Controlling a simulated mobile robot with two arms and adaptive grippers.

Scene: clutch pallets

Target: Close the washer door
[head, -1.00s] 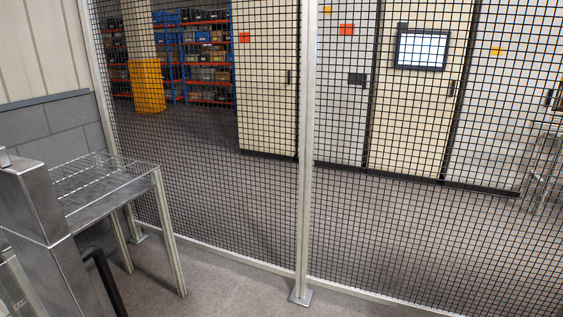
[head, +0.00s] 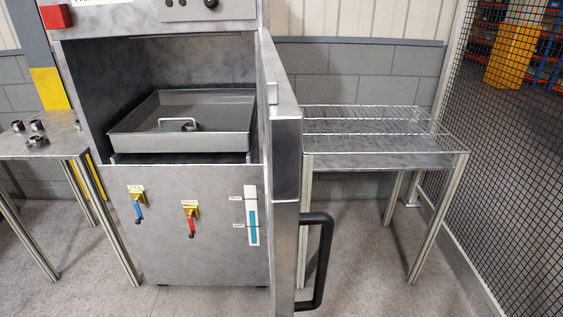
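The washer (head: 180,225) stands left of centre in the head view, a grey metal cabinet with an open chamber. Its door (head: 285,130) stands open at the right side of the opening, swung out towards me and seen nearly edge-on. A black bar handle (head: 322,262) is on the door's right face, low down. A grey tray (head: 180,140) with a small metal handle sits inside the chamber. Neither of my grippers is in view.
A wire-topped table (head: 385,158) stands right of the door, near the mesh fence (head: 510,150). A metal table (head: 50,146) with several small metal parts is at the left. Valves with blue (head: 138,210) and red (head: 190,222) levers are on the washer front. Floor shows between door and fence.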

